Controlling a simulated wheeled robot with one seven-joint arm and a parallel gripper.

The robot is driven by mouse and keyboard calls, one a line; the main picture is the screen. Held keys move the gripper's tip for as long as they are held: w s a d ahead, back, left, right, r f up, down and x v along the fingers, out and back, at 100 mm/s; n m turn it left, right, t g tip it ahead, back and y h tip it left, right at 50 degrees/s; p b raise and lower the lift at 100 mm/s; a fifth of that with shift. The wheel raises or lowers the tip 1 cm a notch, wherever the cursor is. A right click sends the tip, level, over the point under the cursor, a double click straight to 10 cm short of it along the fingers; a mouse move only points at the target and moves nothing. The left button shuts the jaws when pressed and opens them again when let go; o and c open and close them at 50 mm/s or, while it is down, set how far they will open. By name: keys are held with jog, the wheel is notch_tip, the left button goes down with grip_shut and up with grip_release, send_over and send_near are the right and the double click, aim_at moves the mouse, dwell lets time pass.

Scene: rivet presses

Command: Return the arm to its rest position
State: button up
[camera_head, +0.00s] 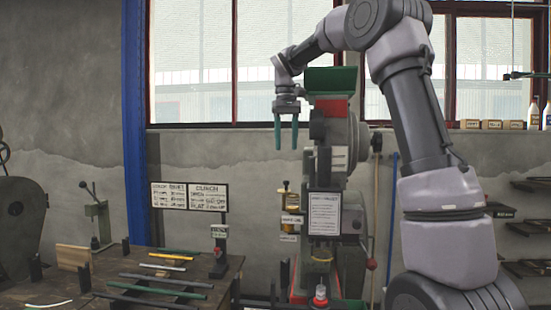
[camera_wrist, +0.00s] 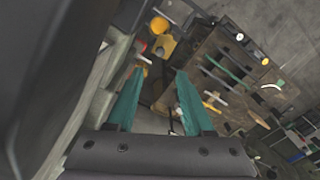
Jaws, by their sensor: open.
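My gripper (camera_head: 286,135) hangs from my raised, bent arm in the head view, with its two teal fingers pointing down. The fingers are apart with nothing between them. It is in the air left of the upper part of a rivet press (camera_head: 335,165) and in front of the window. In the wrist view my gripper (camera_wrist: 158,95) also shows two separated teal fingers. Below them lie a workbench (camera_wrist: 205,50) and the floor. The near side of the press fills the left of that view and partly hides what is behind it.
Shelves (camera_head: 530,185) and bottles (camera_head: 534,113) are at right. Open air lies left of my gripper.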

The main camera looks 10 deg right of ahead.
jog(key=s+d+m+t, duration=0.2)
jog(key=s+d+t, duration=0.15)
jog(key=s, duration=1.05)
jog(key=s+d+f+m+t+y, duration=0.1)
jog(key=s+f+m+t, duration=0.1)
jog(key=s, duration=0.4)
jog(key=s+d+f+m+t+y, duration=0.1)
jog(key=s+d+f+m, duration=0.1)
jog(key=s+f, duration=0.3)
jog(key=shift+s+f+t, duration=0.15)
jog(key=shift+s+t, duration=0.2)
jog(key=shift+s, duration=0.8)
jog(key=shift+a, duration=0.1)
